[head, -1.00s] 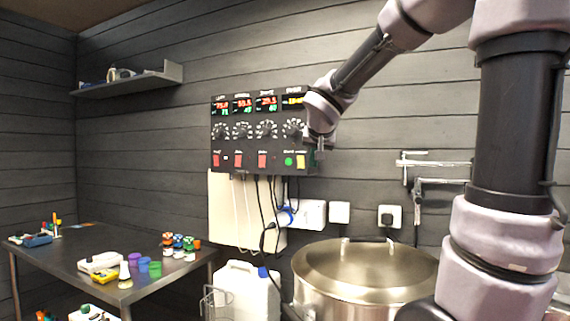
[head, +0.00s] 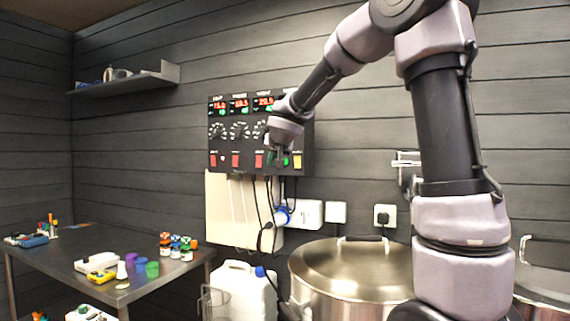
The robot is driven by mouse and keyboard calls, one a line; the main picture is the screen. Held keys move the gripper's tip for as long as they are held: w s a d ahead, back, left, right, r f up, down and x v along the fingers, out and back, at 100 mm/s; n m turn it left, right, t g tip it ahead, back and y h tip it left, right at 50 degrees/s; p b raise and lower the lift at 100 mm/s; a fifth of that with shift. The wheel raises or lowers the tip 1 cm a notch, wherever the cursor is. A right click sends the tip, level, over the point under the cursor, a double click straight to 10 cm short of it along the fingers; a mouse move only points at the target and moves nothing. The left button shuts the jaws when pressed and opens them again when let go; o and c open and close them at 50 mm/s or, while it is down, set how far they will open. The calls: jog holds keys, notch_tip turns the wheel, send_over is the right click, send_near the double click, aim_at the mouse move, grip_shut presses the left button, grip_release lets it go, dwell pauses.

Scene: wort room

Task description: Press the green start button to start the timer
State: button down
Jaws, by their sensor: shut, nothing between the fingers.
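The black control panel (head: 225,146) is on the wall, with red and green digital displays along its top, knobs below and a row of switches at the bottom. The green start button (head: 285,161) shows lit at the lower right, beside a yellow button (head: 297,162). My gripper (head: 278,160) is shut and empty at the panel's lower right, its tip just left of the green button in the picture. I cannot tell whether it touches the button or the panel. My arm hides the rightmost display and knob.
A steel kettle with a lid (head: 345,262) stands below right of the panel. Cables and a blue plug (head: 282,215) hang under it. A white canister (head: 241,290) stands on the left of the kettle. A table (head: 50,262) with small bottles is at the left.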

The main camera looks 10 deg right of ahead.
jog(key=w+d, duration=0.5)
jog(key=w, duration=0.1)
jog(key=shift+w, duration=0.35)
dwell(1.9)
jog(key=shift+w+d, duration=0.2)
jog(key=shift+w, duration=0.1)
jog(key=shift+w+d, duration=0.2)
jog(key=shift+w, duration=0.1)
dwell(0.6)
dwell(0.4)
jog(key=shift+s+a, duration=0.45)
jog(key=shift+s, duration=0.2)
jog(key=s+a, duration=0.1)
jog(key=s, duration=0.1)
jog(key=s+a, duration=0.2)
